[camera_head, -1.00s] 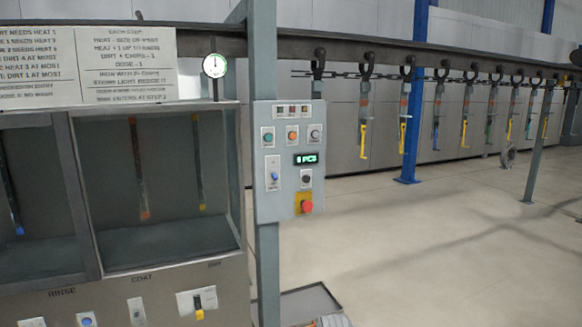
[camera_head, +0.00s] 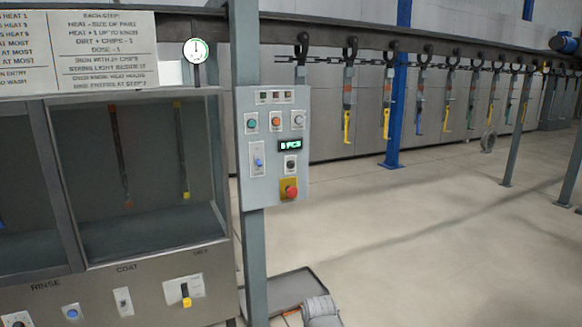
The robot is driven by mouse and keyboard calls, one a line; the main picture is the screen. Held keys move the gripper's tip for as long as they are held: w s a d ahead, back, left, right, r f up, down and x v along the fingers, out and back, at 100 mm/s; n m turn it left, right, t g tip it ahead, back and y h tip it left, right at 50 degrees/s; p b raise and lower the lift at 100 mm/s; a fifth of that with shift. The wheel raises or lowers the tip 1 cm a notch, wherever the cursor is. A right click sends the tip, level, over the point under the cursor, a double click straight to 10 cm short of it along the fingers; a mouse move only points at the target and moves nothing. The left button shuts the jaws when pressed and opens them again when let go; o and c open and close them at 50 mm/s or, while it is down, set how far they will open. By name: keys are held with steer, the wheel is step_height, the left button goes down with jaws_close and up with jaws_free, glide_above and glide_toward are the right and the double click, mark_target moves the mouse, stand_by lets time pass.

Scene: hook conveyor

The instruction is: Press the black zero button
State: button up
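The black button (camera_head: 291,165) sits on the grey control panel (camera_head: 270,178), on its right side. It is just below the lit green display (camera_head: 290,146), which shows a figure and "PCS". The red mushroom button (camera_head: 291,191) on a yellow plate is just below it. A green button (camera_head: 251,122), an orange button (camera_head: 276,121) and a pale button (camera_head: 298,119) form a row above the display. A blue switch (camera_head: 258,162) is to its left. Nothing covers the black button.
The panel is fixed to a grey post (camera_head: 255,265). A cabinet (camera_head: 140,255) with its own controls stands on the left. Hooks with hanging parts (camera_head: 387,110) line the overhead rail. The floor right is open.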

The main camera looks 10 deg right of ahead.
jaws_close()
stand_by(0.3)
stand_by(1.2)
